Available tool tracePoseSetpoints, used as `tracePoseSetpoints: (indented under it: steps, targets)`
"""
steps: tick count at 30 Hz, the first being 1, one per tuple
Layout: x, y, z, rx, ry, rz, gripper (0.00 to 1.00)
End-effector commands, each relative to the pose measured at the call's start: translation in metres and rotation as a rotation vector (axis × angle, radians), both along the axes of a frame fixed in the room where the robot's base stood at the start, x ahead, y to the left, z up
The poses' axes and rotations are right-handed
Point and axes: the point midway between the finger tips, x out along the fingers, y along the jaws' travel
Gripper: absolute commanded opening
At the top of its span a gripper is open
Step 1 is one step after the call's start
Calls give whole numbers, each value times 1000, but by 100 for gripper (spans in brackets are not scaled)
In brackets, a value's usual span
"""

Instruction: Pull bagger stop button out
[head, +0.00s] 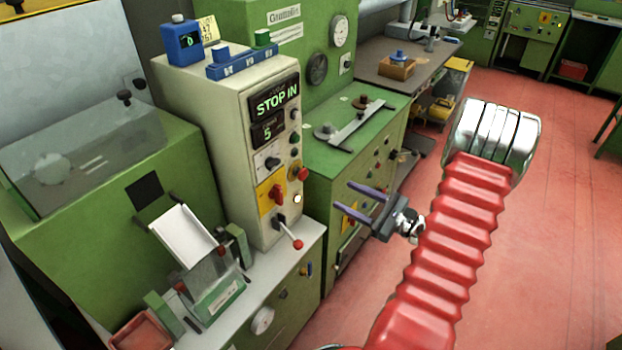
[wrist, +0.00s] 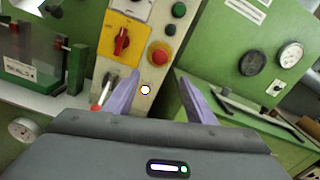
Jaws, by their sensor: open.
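The cream control cabinet (head: 228,140) stands left of centre in the head view, its display (head: 276,97) reading "STOP IN" above a "5". A red mushroom button (head: 299,173) with a yellow collar sits on its front panel, which I take for the stop button. In the wrist view the button (wrist: 159,53) shows just beyond and between my fingertips. My gripper (head: 345,197) is open and empty, to the right of the panel and apart from it, with its two purple fingers (wrist: 157,76) pointing at the panel.
A red rotary switch on a yellow plate (head: 271,193) is left of the button. A red-knobbed lever (head: 297,243) sticks out below. A small pale round light (head: 298,198) is under the button. A green machine (head: 345,150) stands right of the cabinet. Red floor is open at right.

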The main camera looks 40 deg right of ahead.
Motion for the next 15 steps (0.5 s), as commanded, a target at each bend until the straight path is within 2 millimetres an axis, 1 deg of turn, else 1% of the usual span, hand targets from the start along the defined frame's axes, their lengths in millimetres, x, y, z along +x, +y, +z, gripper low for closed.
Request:
tracePoseSetpoints:
  steps: [9, 15]
  targets:
    - [1, 1, 0, -1, 0, 3, 50]
    - [12, 6, 0, -2, 1, 6, 50]
